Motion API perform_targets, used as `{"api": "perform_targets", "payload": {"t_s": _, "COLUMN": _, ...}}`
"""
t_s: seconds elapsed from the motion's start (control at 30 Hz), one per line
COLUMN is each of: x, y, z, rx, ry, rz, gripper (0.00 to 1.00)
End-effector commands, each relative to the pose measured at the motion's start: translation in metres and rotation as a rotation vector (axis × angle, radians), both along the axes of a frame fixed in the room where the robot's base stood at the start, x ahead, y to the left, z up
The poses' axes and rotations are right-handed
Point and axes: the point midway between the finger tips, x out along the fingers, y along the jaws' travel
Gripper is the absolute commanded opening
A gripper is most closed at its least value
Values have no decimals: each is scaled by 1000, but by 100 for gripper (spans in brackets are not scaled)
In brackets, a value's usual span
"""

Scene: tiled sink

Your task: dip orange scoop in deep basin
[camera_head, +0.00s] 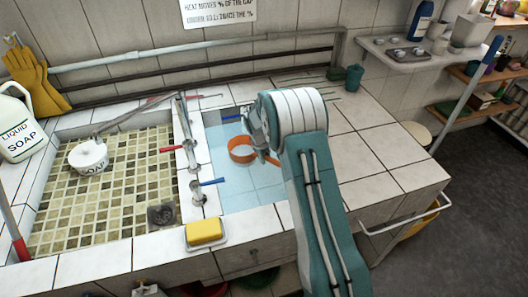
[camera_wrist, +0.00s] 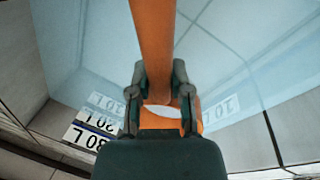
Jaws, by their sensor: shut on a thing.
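The orange scoop (camera_head: 241,151) is over the deep basin, the right one with pale blue water (camera_head: 222,190). Its round cup shows left of my arm, and its handle runs right toward my gripper. I cannot tell whether the cup touches the water. In the wrist view the orange handle (camera_wrist: 153,35) passes between the two dark fingers of my gripper (camera_wrist: 159,85), which is shut on it. In the head view my arm's wrist link hides most of the gripper. The cup is not clearly visible in the wrist view, where the basin water (camera_wrist: 80,35) fills the upper part.
A shallow mosaic-tiled basin (camera_head: 110,195) lies left, with a white soap pot (camera_head: 88,155) in it. Taps (camera_head: 190,155) with red and blue levers stand on the divider. A yellow sponge (camera_head: 204,231) sits on the front edge. The tiled counter at right is mostly clear.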

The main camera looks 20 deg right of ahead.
Motion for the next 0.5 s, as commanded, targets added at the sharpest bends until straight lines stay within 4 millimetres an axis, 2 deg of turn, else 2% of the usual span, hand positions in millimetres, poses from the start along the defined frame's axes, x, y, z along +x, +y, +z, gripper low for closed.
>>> {"api": "perform_targets", "payload": {"t_s": 0.5, "x": 0, "y": 1, "z": -52, "rx": -1, "ry": 0, "rz": 1, "gripper": 0}}
